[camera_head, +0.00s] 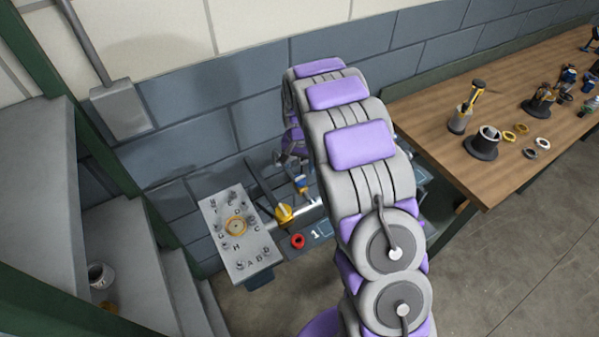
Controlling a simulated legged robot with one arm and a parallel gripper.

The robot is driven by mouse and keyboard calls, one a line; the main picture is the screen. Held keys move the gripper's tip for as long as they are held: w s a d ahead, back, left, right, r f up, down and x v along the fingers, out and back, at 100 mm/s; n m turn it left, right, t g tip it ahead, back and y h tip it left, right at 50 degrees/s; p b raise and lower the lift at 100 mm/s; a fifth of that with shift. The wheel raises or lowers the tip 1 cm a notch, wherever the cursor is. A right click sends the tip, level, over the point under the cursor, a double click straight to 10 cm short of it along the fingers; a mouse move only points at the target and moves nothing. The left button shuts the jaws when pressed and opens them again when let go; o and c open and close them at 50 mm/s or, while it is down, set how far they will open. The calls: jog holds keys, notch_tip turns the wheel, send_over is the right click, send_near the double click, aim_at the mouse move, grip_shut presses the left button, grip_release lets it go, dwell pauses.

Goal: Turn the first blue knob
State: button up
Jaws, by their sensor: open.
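A small blue knob (301,185) with a yellowish part by it stands above a pale pipe on the wall-side fixture, left of my arm. My gripper (284,160) hangs from the far end of my arched arm, above and a little left of the blue knob. It is small in view and partly hidden by my arm, and looks open and empty. It appears apart from the knob. A panel marked "1" (316,234) lies below the knob. My arm hides the fixture further right, so other blue knobs there cannot be seen clearly.
A yellow knob (284,213) and a red ring-shaped knob (297,241) sit close to the blue one. A grey plate (262,262) with lettered pegs stands left. Grey steps (130,250) fill the left side. A wooden bench (450,165) with parts stands right.

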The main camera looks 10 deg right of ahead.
aim_at(300, 178)
notch_tip(300, 178, up, 11)
jog(key=shift+f+p, duration=0.15)
jog(key=shift+p, duration=0.2)
jog(key=shift+a, duration=0.1)
jog(key=s+d+r+n+g+b, duration=0.1)
jog(key=s+r, duration=0.3)
jog(key=s, duration=0.7)
jog(key=s+r+n+b, duration=0.15)
jog(key=s+r, duration=0.25)
jog(key=s, duration=0.8)
jog(key=s+f+n+b, duration=0.1)
jog(key=s+f+n, duration=0.1)
jog(key=s, duration=1.7)
jog(key=shift+s+a+f+n+g, duration=0.3)
jog(key=shift+n+g, duration=0.1)
jog(key=shift+n, duration=0.15)
jog(key=shift+w, duration=0.1)
